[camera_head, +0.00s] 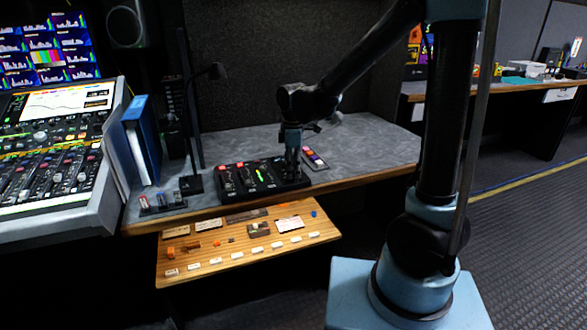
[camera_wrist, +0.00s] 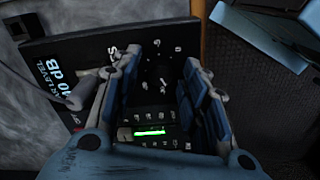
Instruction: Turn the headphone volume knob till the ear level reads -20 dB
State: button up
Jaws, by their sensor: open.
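The black control panel (camera_head: 240,182) lies on the grey desk. My gripper (camera_head: 291,172) points down over its right part. In the wrist view the gripper's two blue-grey fingers (camera_wrist: 162,64) are open and apart, above the black panel face (camera_wrist: 85,42). A dark, knob-like shape (camera_wrist: 163,84) shows between them; I cannot tell whether they touch it. The ear level readout (camera_wrist: 52,80) is turned sideways and partly covered; "LEVEL" and "0 dB" show, but its leading digit is unclear. A green bar (camera_wrist: 149,132) is lit between the fingers.
A microphone stand (camera_head: 192,184) and blue binder (camera_head: 142,135) stand left, beside the mixing console (camera_head: 50,165). A wooden shelf (camera_head: 205,271) with labels juts out below. Desk behind the panel is clear.

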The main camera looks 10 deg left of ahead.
grip_shut()
jog(key=shift+m, duration=1.1)
grip_release()
